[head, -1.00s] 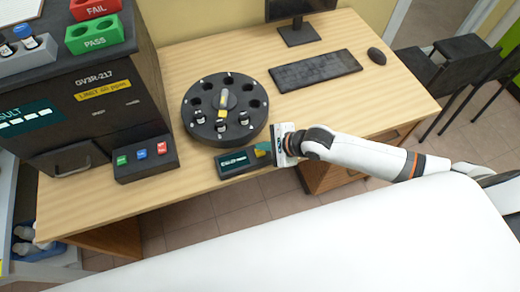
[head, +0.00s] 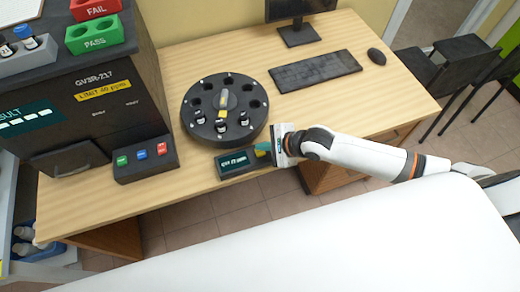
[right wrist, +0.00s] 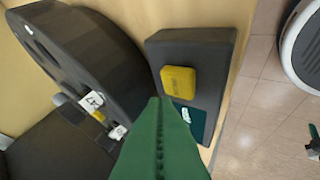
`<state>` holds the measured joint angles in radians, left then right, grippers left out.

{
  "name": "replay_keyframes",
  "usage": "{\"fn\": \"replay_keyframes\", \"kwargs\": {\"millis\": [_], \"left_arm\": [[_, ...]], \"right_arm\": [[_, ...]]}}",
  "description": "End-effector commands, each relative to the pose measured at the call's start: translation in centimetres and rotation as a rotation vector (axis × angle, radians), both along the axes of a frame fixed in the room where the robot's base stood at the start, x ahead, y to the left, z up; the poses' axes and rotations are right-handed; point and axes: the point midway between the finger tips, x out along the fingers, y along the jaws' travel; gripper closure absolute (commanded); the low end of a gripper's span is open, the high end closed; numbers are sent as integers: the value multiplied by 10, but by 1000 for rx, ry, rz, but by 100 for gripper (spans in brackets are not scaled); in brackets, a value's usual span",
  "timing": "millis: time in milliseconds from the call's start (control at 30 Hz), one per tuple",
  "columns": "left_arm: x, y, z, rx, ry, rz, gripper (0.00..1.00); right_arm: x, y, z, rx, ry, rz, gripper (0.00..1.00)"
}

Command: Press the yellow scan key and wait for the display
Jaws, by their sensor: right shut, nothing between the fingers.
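The scanner box (head: 228,172) is a small dark box at the desk's front edge, with a lit display (head: 234,161) on its left part. Its yellow scan key (right wrist: 179,82) shows clearly in the right wrist view, beside the tip of my green fingers. My right gripper (head: 264,148) is shut and empty, with its fingertips at the key end of the box. They partly hide the key in the head view. I cannot tell whether they touch it. The display's lettering is too small to read surely. My left gripper is not in view.
A round black carousel (head: 224,108) with several vials stands just behind the scanner box. A three-button panel (head: 146,159) and a dark analyser (head: 90,95) are at left. A keyboard (head: 315,73) and mouse (head: 376,56) lie at the back right.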

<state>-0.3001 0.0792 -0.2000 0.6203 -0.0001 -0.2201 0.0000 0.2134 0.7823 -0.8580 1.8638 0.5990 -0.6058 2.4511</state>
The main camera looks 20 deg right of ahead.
Motion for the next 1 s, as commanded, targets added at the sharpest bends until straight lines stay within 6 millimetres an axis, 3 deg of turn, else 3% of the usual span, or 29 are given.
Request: {"fn": "replay_keyframes", "kwargs": {"millis": [1000], "left_arm": [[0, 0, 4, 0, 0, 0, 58]], "right_arm": [[0, 0, -8, 0, 0, 0, 100]]}}
